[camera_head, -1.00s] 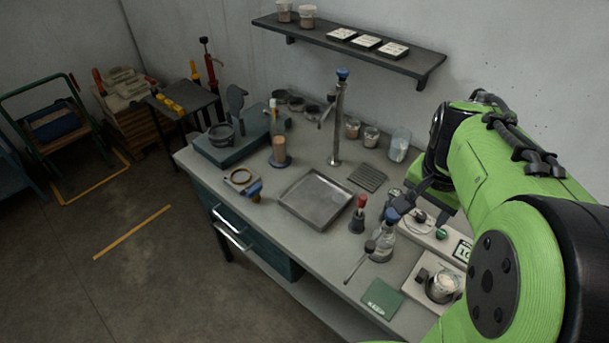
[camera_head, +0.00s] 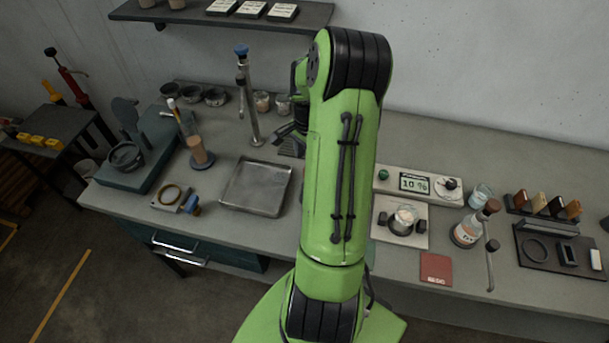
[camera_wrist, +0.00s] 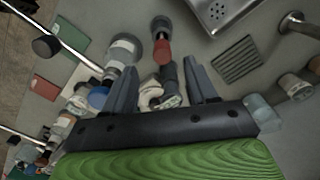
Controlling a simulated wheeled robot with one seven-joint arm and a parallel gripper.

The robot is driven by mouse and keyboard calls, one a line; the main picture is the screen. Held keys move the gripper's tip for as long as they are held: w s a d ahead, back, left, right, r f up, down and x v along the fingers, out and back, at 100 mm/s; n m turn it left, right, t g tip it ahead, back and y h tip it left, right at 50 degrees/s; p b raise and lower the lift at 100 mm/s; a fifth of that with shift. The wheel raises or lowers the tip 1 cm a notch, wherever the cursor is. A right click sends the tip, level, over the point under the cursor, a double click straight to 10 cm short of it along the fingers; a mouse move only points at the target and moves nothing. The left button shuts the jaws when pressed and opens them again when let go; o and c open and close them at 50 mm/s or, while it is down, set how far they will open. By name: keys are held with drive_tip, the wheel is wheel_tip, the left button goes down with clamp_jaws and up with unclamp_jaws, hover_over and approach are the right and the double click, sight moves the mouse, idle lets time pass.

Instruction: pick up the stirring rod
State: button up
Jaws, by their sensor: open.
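A thin metal rod with a dark knob (camera_wrist: 76,57) lies near the green pad in the wrist view; it looks like a stirring rod. In the head view a similar thin rod with a dark knob (camera_head: 491,266) shows right of the red pad, beside an orange-labelled flask. I cannot tell whether these are the same rod. My gripper (camera_wrist: 162,82) is open.
A green pad (camera_wrist: 74,35) shows in the wrist view. A tall metal stand (camera_head: 249,100) rises behind the tray. A shelf (camera_head: 230,14) hangs above.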

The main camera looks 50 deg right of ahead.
drive_tip(key=f, duration=0.8)
drive_tip(key=shift+w+d+p, duration=0.1)
drive_tip(key=shift+w+p, duration=0.1)
drive_tip(key=shift+p, duration=0.2)
drive_tip(key=shift+r, duration=0.1)
drive_tip(key=c, duration=0.4)
clamp_jaws()
